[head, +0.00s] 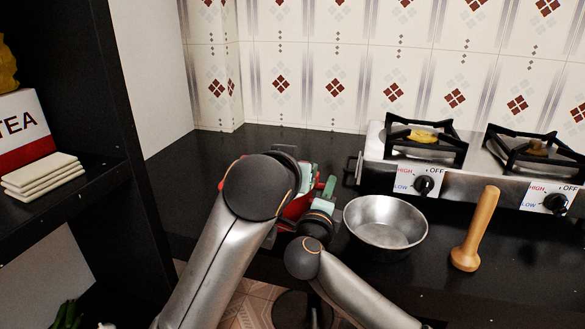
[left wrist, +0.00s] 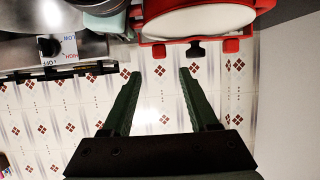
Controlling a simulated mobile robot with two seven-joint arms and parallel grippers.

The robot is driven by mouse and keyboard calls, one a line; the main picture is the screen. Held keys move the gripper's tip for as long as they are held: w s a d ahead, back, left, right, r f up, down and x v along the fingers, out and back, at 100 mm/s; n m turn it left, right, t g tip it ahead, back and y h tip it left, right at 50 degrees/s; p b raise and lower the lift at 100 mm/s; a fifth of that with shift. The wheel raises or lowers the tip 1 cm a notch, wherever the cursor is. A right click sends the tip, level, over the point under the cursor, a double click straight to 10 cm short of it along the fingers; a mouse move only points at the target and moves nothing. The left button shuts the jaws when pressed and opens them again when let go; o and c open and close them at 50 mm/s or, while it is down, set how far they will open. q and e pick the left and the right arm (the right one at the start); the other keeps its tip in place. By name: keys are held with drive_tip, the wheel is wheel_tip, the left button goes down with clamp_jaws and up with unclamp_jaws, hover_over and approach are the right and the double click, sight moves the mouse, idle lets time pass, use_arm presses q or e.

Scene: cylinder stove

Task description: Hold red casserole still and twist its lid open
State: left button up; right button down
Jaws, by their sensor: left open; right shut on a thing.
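The red casserole (head: 297,208) stands on the dark counter, mostly hidden behind my arms in the head view. In the left wrist view the casserole (left wrist: 153,54) shows a red rim around a white round top, with red tabs and a black clip at its edge. My left gripper (left wrist: 158,72) is open and empty, its green fingers apart from the casserole's edge; in the head view the left wrist hides most of it. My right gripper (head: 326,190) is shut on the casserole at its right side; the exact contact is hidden.
A metal bowl (head: 385,223) stands close to the right of my right gripper. A wooden pestle (head: 476,230) stands farther right. A stove (head: 455,178) with two burners and knobs is behind them. The counter (head: 190,165) at the back left is clear. A dark shelf (head: 85,190) is at left.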

use_arm(q)
drive_tip(key=shift+v, duration=1.3)
use_arm(e)
drive_tip(key=shift+r, duration=0.1)
drive_tip(key=c, duration=0.7)
unclamp_jaws()
